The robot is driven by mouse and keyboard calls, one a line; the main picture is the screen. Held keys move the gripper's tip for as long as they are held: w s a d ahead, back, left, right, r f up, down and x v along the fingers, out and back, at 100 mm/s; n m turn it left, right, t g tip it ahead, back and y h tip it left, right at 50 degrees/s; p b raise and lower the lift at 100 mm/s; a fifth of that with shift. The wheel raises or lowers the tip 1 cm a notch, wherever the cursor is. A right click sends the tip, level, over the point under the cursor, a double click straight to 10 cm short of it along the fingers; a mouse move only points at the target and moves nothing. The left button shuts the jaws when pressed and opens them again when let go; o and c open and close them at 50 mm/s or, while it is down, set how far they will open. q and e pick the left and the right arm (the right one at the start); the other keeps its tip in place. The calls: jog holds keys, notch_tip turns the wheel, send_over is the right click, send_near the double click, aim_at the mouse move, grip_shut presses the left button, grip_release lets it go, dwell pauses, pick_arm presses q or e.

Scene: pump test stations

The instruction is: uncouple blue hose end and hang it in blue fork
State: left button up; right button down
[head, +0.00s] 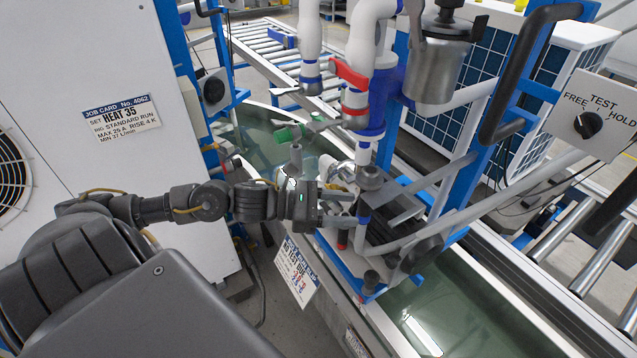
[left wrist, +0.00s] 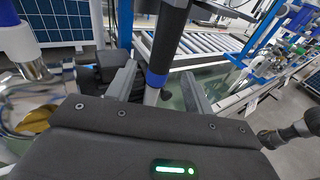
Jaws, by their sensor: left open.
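My left gripper (head: 346,208) reaches in from the left in the head view, beside the lower end of the upright pipework. Its fingers are open. In the left wrist view the gripper (left wrist: 160,92) has one finger on each side of a dark upright hose end with a blue band (left wrist: 158,78), with gaps showing on both sides. I cannot make out the blue fork clearly. My right gripper is not in view.
A white pipe with a red lever (head: 350,74) and a steel canister (head: 437,70) stand above the gripper. A grey hose (head: 470,222) runs to the right. Green trough water (head: 440,310) lies below. A white cabinet (head: 60,70) stands at left.

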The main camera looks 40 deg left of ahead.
pick_arm(q)
jog(key=p+v, duration=0.2)
jog(key=v, duration=0.5)
jog(key=shift+s+a+p, duration=0.15)
jog(key=shift+p, duration=0.25)
jog(key=shift+r, duration=0.1)
